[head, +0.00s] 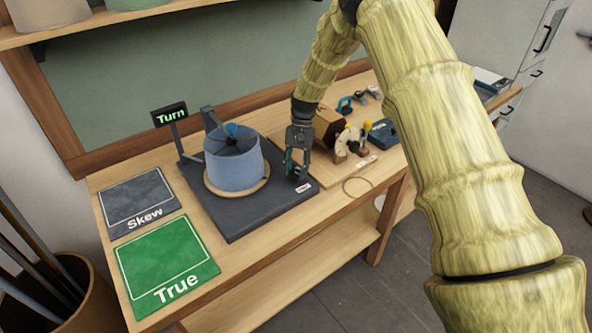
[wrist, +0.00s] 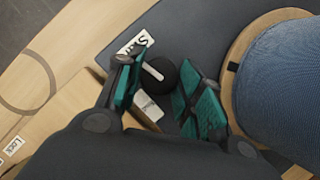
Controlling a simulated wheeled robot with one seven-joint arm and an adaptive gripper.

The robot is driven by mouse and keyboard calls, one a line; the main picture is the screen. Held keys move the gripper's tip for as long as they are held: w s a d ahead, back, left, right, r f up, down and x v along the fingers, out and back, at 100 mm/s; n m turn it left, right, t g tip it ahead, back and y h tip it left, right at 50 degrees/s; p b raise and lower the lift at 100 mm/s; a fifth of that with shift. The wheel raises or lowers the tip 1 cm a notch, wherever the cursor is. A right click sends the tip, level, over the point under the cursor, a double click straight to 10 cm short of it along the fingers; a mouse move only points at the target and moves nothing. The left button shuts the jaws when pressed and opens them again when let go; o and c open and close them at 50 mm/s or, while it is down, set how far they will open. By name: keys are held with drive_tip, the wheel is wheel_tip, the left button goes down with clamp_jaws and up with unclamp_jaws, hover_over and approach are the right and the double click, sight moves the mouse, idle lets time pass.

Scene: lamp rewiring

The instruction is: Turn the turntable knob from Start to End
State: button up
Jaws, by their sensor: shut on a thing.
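The turntable knob (wrist: 160,76) is round and black with a white line, seen in the wrist view on the dark base plate (head: 235,222). Its white line slants toward the upper left, roughly to the side of a white label (wrist: 134,43) whose letters are partly covered. Another pale label (wrist: 148,107) is partly hidden behind a finger. My gripper (wrist: 165,88) has its teal finger pads on either side of the knob and is shut on it. In the head view my gripper (head: 294,167) covers the knob. The turntable (head: 240,197) carries a blue lampshade (head: 234,165).
A "Turn" display (head: 170,115) stands behind the plate. A grey "Skew" mat (head: 140,200) and a green "True" mat (head: 167,263) lie at left. A wooden board (head: 335,178) with lamp parts is close on the right. The lampshade stands close beside my gripper.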

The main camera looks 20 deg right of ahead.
drive_tip(key=n+h, duration=0.1)
drive_tip(key=n, duration=0.1)
drive_tip(key=n+h+b, duration=0.1)
drive_tip(key=n, duration=0.2)
drive_tip(key=shift+a+n+g, duration=0.1)
drive_tip(key=shift+n+g, duration=0.2)
drive_tip(key=shift+g, duration=0.1)
drive_tip(key=n+h, duration=0.2)
drive_tip(key=n, duration=0.3)
drive_tip(key=shift+a, duration=0.1)
drive_tip(key=n+h, duration=0.1)
drive_tip(key=n, duration=0.2)
drive_tip(key=n+t+h, duration=0.1)
drive_tip(key=n, duration=0.1)
drive_tip(key=shift+a+n, duration=0.1)
drive_tip(key=shift+n, duration=0.3)
drive_tip(key=n+t+h, duration=0.1)
drive_tip(key=n+t, duration=0.1)
drive_tip(key=n, duration=0.3)
drive_tip(key=shift+s, duration=0.1)
drive_tip(key=o, duration=1)
